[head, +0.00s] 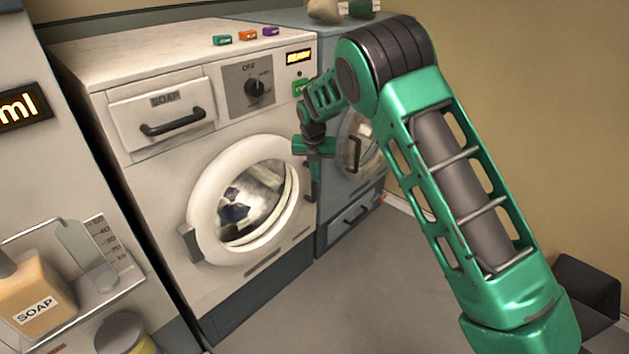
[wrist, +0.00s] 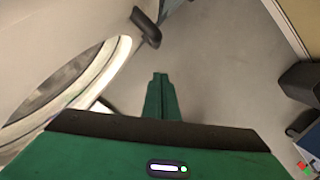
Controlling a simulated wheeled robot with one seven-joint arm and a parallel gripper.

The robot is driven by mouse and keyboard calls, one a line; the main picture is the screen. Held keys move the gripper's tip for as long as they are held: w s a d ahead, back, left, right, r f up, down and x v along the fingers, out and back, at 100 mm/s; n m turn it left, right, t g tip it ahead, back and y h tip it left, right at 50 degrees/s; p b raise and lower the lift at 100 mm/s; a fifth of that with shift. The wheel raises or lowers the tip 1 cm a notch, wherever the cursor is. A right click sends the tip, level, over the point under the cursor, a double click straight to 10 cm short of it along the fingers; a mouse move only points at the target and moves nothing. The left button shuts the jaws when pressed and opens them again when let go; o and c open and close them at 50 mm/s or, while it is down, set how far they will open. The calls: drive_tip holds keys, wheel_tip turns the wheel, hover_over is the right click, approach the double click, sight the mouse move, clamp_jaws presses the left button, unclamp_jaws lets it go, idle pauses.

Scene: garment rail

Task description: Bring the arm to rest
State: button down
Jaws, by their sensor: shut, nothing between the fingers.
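My gripper (head: 313,180) hangs from my raised green arm in the head view, in front of the right edge of the white washing machine (head: 140,75). The fingers point down and are together with nothing between them. In the wrist view my gripper (wrist: 160,80) also shows shut, over bare grey floor. The washer's round door (head: 200,200) is just left of the gripper and looks closed, with dark and pale cloth behind the glass. I cannot tell the exact gap between gripper and door.
A blue-grey machine (head: 335,225) stands right of the washer, partly behind my arm. A soap bottle (head: 35,295) and a measuring cup (head: 85,255) are at lower left. Small coloured blocks (head: 247,35) lie on the washer. A dark box (head: 585,290) is at right. The floor (head: 330,310) between is clear.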

drive_tip(key=s+d+r+m, duration=0.5)
drive_tip(key=d+r, duration=0.2)
drive_tip(key=d, duration=0.1)
drive_tip(key=s+d+r+m, duration=0.4)
drive_tip(key=d+r+m, duration=0.15)
drive_tip(key=d, duration=0.25)
drive_tip(key=s+d+r+m+g, duration=0.1)
drive_tip(key=s+d+r+m, duration=0.4)
drive_tip(key=s+d+m, duration=0.85)
drive_tip(key=s+m, duration=0.6)
drive_tip(key=s, duration=0.8)
drive_tip(key=s+d+f+m+g, duration=0.1)
drive_tip(key=s+d+m, duration=0.3)
drive_tip(key=s+m, duration=0.5)
drive_tip(key=s, duration=0.9)
drive_tip(key=shift+f+m+g+y, duration=0.15)
drive_tip(key=shift+m+g+y, duration=0.15)
drive_tip(key=shift+m+y, duration=0.1)
drive_tip(key=shift+w+f, duration=0.25)
drive_tip(key=shift+w, duration=0.4)
